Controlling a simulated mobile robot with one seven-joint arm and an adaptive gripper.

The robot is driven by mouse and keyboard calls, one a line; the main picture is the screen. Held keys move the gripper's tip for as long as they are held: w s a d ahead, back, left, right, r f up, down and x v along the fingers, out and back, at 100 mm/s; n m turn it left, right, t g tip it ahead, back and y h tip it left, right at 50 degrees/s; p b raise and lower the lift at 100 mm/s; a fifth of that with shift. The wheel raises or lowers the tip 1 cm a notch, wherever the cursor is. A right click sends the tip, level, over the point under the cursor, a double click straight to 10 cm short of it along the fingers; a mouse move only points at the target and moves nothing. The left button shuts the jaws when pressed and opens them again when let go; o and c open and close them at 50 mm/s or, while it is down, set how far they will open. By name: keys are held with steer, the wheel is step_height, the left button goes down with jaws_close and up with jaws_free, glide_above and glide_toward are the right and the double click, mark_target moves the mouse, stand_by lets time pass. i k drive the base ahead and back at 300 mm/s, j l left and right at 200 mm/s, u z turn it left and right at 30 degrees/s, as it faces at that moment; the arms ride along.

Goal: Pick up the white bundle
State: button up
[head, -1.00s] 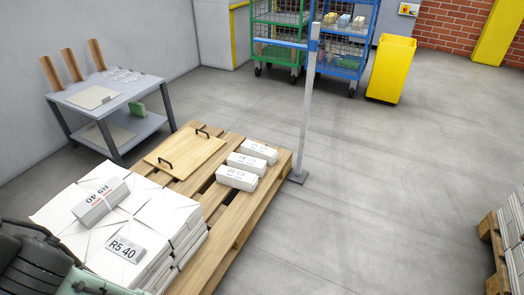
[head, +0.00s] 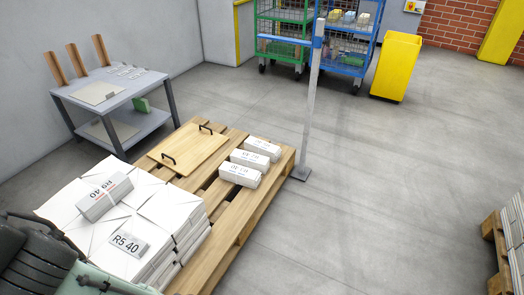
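Several white bundles could be the one named, and I cannot tell which. One white bundle with a grey spine and upside-down printing (head: 104,195) lies tilted on top of the large white paper stack (head: 165,213). Three more white bundles lie in a row on the right of the wooden pallet (head: 243,222): a near one (head: 240,175), a middle one (head: 249,160) and a far one (head: 263,148). All of them rest free, with nothing gripping them. My gripper cannot be made out; only dark, ridged parts show at the lower left corner.
A wooden board with two black handles (head: 188,150) lies on the pallet. A label reading R5 40 (head: 130,242) lies on the stack. A post (head: 311,110) stands just beyond the pallet. A grey table (head: 150,88) is at left.

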mark_target(254, 145)
steer(key=i+l, duration=0.45)
steer(key=i, duration=0.2)
steer(key=i+l, duration=0.45)
steer(key=i, duration=0.15)
steer(key=i+l+u, duration=0.1)
steer(key=i+l, duration=0.35)
steer(key=i, duration=0.2)
steer(key=i+j, duration=0.15)
steer(key=i, duration=0.45)
